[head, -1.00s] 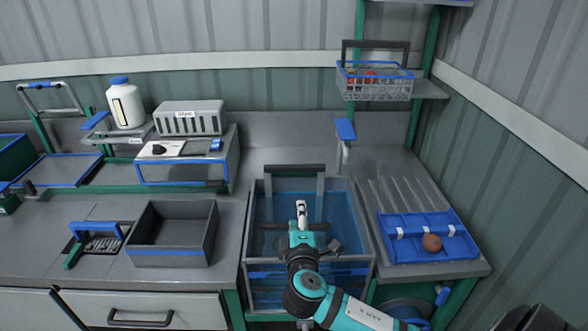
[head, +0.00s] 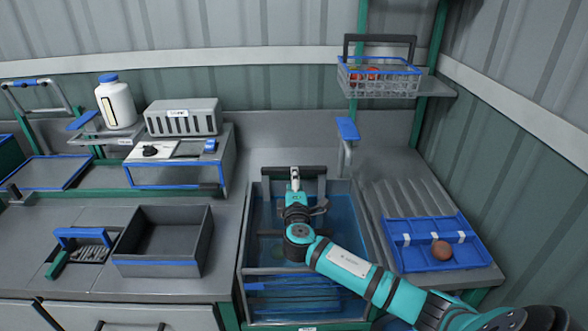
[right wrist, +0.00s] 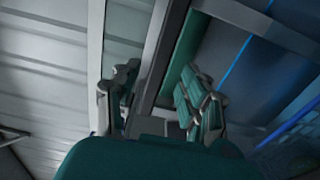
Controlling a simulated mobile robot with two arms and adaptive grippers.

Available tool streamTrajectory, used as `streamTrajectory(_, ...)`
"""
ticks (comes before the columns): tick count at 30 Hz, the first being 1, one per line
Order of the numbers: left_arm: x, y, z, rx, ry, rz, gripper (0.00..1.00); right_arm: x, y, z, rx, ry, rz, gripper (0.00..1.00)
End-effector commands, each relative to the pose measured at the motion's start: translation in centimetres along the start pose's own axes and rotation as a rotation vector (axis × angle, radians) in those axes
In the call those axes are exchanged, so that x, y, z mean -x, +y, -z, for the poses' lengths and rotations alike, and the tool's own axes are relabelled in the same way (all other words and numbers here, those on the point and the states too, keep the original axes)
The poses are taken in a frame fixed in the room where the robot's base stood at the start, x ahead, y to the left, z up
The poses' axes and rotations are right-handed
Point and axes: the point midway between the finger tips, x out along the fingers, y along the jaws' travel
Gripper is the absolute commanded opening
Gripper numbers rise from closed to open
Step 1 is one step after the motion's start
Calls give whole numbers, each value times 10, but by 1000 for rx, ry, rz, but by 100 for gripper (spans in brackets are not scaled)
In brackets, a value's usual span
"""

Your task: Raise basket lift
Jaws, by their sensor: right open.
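The basket lift's dark handle bar (head: 312,172) stands upright on its frame at the back of the water tank (head: 241,262). The lift's lower part is under the blue water and partly hidden by my arm. My right gripper (head: 295,180) is at the back of the tank, close to the left half of the bar. In the right wrist view, the fingers of my right gripper (right wrist: 160,105) are spread apart, with grey framing showing between and beyond them. I cannot tell whether they touch the bar. My left gripper is out of view.
A blue-edged wire basket (head: 380,86) with red fruit sits on a shelf above right. A blue tap (head: 347,130) stands behind the tank. A blue tray (head: 410,258) holding one round brown item lies right. A grey bin (head: 160,260) stands left.

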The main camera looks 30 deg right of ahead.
Motion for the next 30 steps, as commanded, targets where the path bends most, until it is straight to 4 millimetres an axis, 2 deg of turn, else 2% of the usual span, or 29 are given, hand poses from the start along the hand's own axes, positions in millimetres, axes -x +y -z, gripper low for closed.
streamTrajectory(3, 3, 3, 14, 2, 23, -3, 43, -25, 2, 0, 0, -2, -2, 44)
streamTrajectory(9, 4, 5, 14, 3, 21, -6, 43, -48, 0, 0, -1, 0, 0, 44)
streamTrajectory(21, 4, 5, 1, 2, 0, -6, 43, -55, 0, 0, -2, 1, 0, 44)
streamTrajectory(23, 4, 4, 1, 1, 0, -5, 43, -55, 0, 0, -1, 1, 1, 39)
streamTrajectory(30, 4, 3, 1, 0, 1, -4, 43, -55, 0, 0, -1, 0, 1, 8)
